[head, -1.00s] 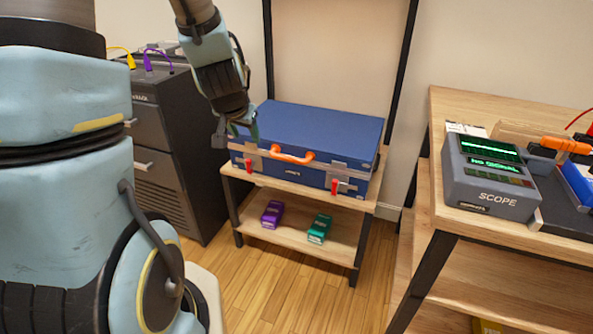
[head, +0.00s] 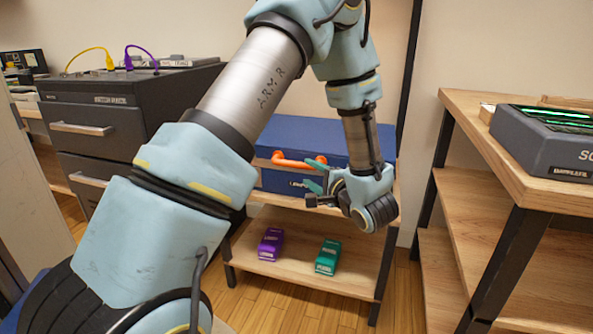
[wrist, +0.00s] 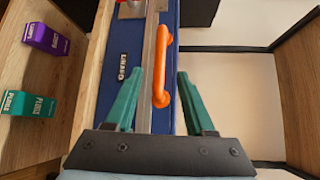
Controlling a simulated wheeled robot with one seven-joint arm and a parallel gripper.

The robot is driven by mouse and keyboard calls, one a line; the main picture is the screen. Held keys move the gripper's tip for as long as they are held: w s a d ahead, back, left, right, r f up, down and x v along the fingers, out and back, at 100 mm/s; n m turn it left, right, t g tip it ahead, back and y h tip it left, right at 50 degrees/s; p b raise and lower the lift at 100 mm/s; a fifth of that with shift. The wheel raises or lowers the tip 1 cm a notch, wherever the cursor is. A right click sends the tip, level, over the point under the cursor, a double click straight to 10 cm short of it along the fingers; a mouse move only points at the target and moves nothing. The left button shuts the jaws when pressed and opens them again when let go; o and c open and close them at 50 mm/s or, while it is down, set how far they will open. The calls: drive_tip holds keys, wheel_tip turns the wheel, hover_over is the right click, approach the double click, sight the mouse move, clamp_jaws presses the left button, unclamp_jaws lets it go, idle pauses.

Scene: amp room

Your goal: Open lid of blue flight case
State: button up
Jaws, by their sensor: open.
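The blue flight case (head: 305,135) lies flat with its lid shut on the top board of a wooden rack. Its orange handle (head: 293,160) is on the front face. My gripper (head: 312,175) is open and empty in front of the case, at the right end of the handle. In the wrist view, the orange handle (wrist: 161,70) appears between and ahead of my two teal fingers (wrist: 158,76); I cannot tell whether they touch it. A metal latch with a red part (wrist: 131,9) shows at the top edge. My arm hides the case's left front and my gripper its right front.
A purple box (head: 270,244) and a green box (head: 328,257) stand on the lower shelf (head: 300,275). A dark drawer cabinet (head: 95,125) stands at left.

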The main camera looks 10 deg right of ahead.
sight(297, 166)
drive_tip(key=b+x, duration=0.1)
drive_tip(key=x, duration=0.8)
clamp_jaws()
idle(1.2)
